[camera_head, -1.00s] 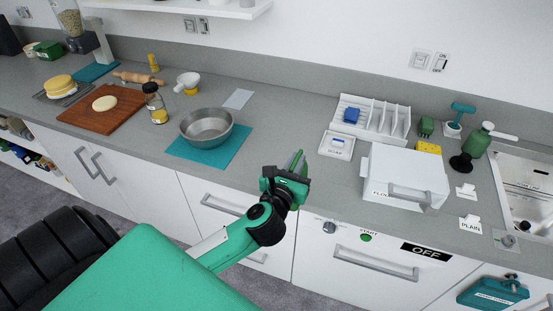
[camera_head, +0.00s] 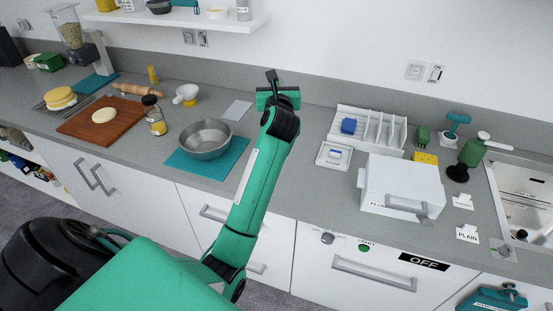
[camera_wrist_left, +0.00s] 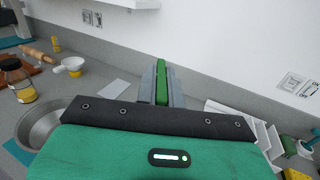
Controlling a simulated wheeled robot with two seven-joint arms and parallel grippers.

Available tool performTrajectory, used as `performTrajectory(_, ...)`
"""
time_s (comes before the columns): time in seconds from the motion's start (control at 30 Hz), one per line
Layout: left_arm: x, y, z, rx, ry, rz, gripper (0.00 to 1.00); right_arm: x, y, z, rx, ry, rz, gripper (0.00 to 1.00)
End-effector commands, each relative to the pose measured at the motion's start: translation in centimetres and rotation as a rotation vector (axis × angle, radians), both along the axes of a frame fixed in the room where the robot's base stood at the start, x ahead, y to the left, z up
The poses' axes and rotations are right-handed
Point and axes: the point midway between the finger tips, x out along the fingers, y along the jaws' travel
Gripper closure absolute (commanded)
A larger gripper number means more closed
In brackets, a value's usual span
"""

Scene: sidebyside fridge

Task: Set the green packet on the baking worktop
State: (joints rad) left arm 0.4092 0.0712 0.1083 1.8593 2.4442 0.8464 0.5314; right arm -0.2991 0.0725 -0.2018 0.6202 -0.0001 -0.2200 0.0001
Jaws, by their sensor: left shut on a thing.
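My left gripper (camera_wrist_left: 162,88) is shut on a narrow green thing (camera_wrist_left: 162,80), which looks like the green packet seen edge-on between the two grey fingers. In the head view my left gripper (camera_head: 273,78) is raised above the back of the counter, in front of the wall. The packet is hard to make out there. The grey worktop (camera_head: 278,158) runs below, with baking things on its left part. My right gripper is not in view.
A steel bowl (camera_head: 206,139) sits on a teal mat (camera_head: 232,160), with a spice jar (camera_head: 154,115), white cup (camera_head: 186,94) and wooden board (camera_head: 80,122) to its left. A white rack (camera_head: 368,128) and white box (camera_head: 402,184) stand right. A shelf (camera_head: 170,22) hangs above.

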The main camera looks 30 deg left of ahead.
Motion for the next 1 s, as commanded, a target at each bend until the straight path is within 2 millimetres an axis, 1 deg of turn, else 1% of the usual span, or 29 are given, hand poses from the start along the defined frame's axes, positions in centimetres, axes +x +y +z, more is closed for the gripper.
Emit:
performTrajectory(0.03,0.0,0.0,-1.1,-0.001,0.007,0.0,1.0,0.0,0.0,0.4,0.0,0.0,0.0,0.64)
performTrajectory(0.07,-0.1,0.0,-1.8,0.001,0.008,-0.001,1.0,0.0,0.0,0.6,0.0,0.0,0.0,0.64)
performTrajectory(0.2,-0.1,0.0,-5.7,-0.001,0.009,-0.001,1.0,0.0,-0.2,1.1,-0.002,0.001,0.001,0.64)
performTrajectory(0.4,-0.1,-0.1,-11.0,-0.002,0.007,-0.002,1.0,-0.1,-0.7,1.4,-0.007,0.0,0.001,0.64)
performTrajectory(0.5,-0.1,0.0,-13.0,0.001,0.004,-0.001,1.0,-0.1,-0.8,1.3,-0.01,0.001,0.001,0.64)
performTrajectory(0.6,-0.1,-0.1,-14.2,-0.001,0.002,-0.001,1.0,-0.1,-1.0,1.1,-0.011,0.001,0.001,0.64)
performTrajectory(0.73,-0.1,0.0,-15.1,-0.001,0.001,-0.001,1.0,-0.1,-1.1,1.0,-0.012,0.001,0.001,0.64)
performTrajectory(0.9,-0.1,0.0,-17.8,0.0,0.003,-0.001,1.0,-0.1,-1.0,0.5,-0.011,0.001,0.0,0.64)
performTrajectory(1.0,-0.1,0.0,-18.8,0.0,0.001,-0.001,1.0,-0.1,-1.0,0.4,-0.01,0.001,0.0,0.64)
